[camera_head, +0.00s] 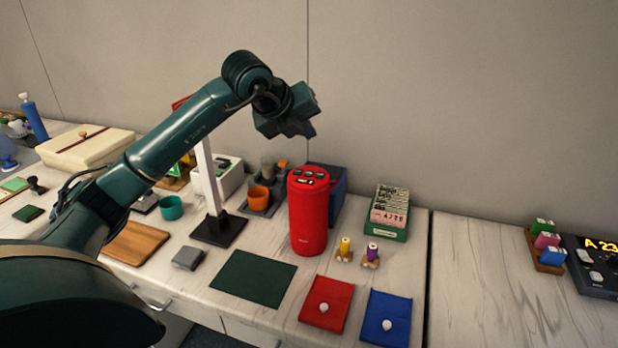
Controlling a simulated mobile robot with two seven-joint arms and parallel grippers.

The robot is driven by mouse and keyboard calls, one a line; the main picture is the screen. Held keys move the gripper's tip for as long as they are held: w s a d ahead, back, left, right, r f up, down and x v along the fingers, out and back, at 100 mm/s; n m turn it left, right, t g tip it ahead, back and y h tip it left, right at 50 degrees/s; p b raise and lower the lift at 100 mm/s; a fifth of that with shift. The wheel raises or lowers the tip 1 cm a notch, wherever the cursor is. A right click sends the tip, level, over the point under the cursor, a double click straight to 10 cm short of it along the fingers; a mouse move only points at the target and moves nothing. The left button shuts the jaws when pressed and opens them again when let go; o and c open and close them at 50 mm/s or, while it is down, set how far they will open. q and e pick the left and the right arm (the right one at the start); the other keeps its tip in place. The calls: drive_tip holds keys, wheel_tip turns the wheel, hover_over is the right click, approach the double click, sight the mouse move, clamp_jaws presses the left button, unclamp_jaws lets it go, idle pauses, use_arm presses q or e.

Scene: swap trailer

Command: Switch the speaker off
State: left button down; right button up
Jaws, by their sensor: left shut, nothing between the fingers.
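The speaker (308,215) is a red upright cylinder with dark buttons on its top, standing near the middle of the counter. A small light patch shows among the buttons; I cannot tell what it indicates. My left gripper (298,130) is shut and empty. In the picture it is above and slightly left of the speaker's top, apart from it. My left arm reaches in from the left. My right gripper is not in view.
A dark blue box (338,193) stands behind the speaker. A lamp-like white post (208,178) is to its left.

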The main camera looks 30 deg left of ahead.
use_arm(q)
drive_tip(key=b, duration=0.3)
hover_over(306, 177)
wheel_tip(306, 177, down, 5)
drive_tip(key=shift+a+f, duration=0.1)
drive_tip(key=shift+f, duration=0.1)
drive_tip(key=shift+w+f+b, duration=0.1)
drive_tip(key=shift+f+b, duration=0.4)
drive_tip(key=shift+b, duration=0.1)
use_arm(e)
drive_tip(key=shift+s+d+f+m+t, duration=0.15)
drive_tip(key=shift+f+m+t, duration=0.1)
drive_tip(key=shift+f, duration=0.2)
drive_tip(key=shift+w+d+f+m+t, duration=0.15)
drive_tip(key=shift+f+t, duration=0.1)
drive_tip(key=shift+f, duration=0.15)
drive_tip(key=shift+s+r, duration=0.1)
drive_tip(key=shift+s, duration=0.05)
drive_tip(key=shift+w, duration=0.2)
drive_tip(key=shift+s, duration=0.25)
use_arm(q)
drive_tip(key=shift+f, duration=0.15)
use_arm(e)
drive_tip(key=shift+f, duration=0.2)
use_arm(q)
drive_tip(key=shift+f+b, duration=0.35)
drive_tip(key=shift+b, duration=0.15)
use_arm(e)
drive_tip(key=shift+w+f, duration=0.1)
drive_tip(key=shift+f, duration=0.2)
